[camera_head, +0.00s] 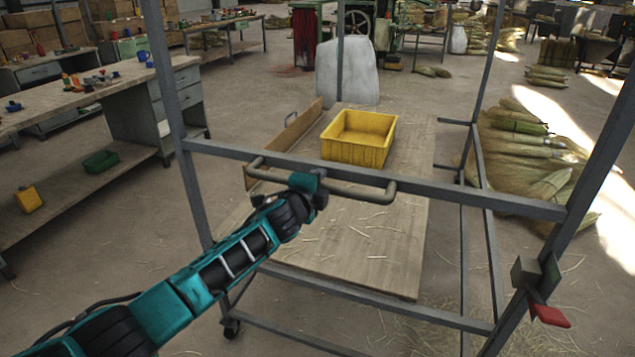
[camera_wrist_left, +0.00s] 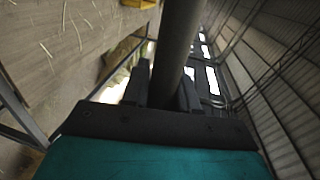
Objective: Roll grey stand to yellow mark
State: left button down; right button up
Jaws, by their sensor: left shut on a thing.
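The grey stand (camera_head: 480,198) is a tall metal frame on castors right in front of me, with a wooden board low inside it. A bar handle (camera_head: 362,195) is fixed to its near crossbar. In the left wrist view the handle tube (camera_wrist_left: 178,40) runs up between the two fingers of the gripper (camera_wrist_left: 165,85). My right gripper is not in view. No yellow floor mark shows.
A yellow bin (camera_head: 350,152) sits on the board. A workbench with drawers (camera_head: 135,85) stands at left. Broom straw bundles (camera_head: 525,150) lie on the floor at right. A pale sack (camera_head: 347,75) stands behind. A red lever (camera_head: 549,315) juts from the stand's right post.

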pick_arm(q)
jog(key=c, duration=1)
grip_release()
jog(key=shift+o, duration=0.2)
jog(key=shift+s, duration=0.1)
jog(key=shift+s+a+r+p, duration=0.15)
jog(key=shift+s+a+p, duration=0.15)
jog(key=shift+s, duration=0.15)
jog(key=p+v, duration=0.2)
jog(key=v, duration=0.9)
jog(key=shift+s, duration=0.4)
jog(key=shift+r, duration=0.1)
jog(key=s+a+f+n+g+y, duration=0.1)
jog(key=s+a+f+n, duration=0.3)
jog(key=s, duration=0.5)
jog(key=s+a+f+n+g+y, duration=0.1)
jog(key=s+a+f+n, duration=0.4)
jog(key=s+f+n, duration=0.4)
jog(key=s+a+f+n+g+y, duration=0.1)
jog(key=s+a+f+n+g, duration=0.1)
jog(key=s+a+f+n, duration=0.2)
jog(key=s+f+n, duration=0.2)
jog(key=s+f, duration=0.2)
jog(key=s, duration=0.1)
jog(key=shift+a+n, duration=0.15)
jog(key=shift+n, duration=0.15)
